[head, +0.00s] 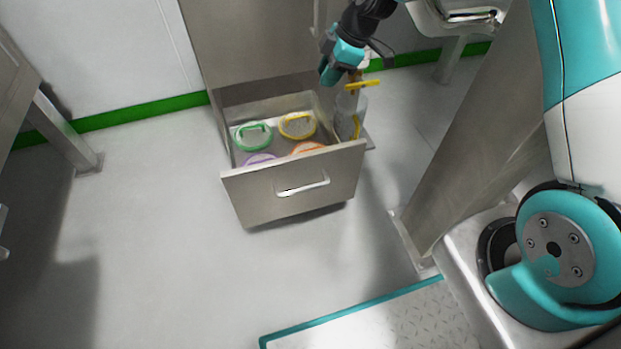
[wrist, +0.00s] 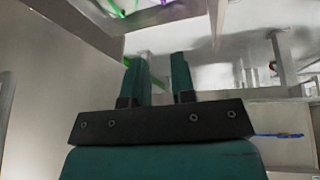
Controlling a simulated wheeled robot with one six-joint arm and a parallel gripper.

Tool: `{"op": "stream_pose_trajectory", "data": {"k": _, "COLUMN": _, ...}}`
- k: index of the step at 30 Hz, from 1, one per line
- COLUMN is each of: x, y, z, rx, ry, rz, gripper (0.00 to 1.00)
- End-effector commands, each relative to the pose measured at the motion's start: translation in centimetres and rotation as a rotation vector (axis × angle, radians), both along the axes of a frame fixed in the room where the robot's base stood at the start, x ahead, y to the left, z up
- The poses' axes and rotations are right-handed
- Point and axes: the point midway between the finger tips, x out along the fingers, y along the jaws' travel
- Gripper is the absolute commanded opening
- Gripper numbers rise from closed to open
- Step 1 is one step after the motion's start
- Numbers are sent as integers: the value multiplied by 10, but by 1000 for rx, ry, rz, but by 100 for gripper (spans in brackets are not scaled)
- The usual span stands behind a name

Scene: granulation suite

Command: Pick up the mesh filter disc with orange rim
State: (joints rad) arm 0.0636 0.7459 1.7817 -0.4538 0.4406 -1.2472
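The mesh filter disc with orange rim (head: 308,148) lies in the open drawer, near its front right. The drawer front partly hides it, and I cannot make it out in the wrist view. My gripper (head: 327,74) is above the back right of the drawer, apart from the disc. In the wrist view my gripper's two teal fingers (wrist: 157,60) stand apart with nothing between them.
The drawer (head: 250,207) also holds discs with green (head: 253,136), yellow (head: 297,126) and purple (head: 260,159) rims. A clear container with yellow parts (head: 349,108) stands at the drawer's right. A steel post (head: 470,130) rises farther right. Open floor lies in front.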

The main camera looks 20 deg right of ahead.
Motion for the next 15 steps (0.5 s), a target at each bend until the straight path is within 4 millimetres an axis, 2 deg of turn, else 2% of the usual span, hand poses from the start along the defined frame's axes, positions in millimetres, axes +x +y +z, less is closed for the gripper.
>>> {"op": "stream_pose_trajectory", "data": {"k": 1, "x": 10, "y": -9, "z": -55, "rx": -5, "ry": -16, "rz": 24, "gripper": 24}}
{"op": "stream_pose_trajectory", "data": {"k": 3, "x": 20, "y": -19, "z": -94, "rx": -13, "ry": -44, "rz": 68, "gripper": 24}}
{"op": "stream_pose_trajectory", "data": {"k": 6, "x": 30, "y": -30, "z": -136, "rx": -24, "ry": -77, "rz": 116, "gripper": 24}}
{"op": "stream_pose_trajectory", "data": {"k": 9, "x": 36, "y": -38, "z": -160, "rx": -32, "ry": -99, "rz": 146, "gripper": 24}}
{"op": "stream_pose_trajectory", "data": {"k": 11, "x": 39, "y": -39, "z": -169, "rx": -34, "ry": -108, "rz": 157, "gripper": 24}}
{"op": "stream_pose_trajectory", "data": {"k": 15, "x": 42, "y": -35, "z": -190, "rx": -36, "ry": -112, "rz": 169, "gripper": 24}}
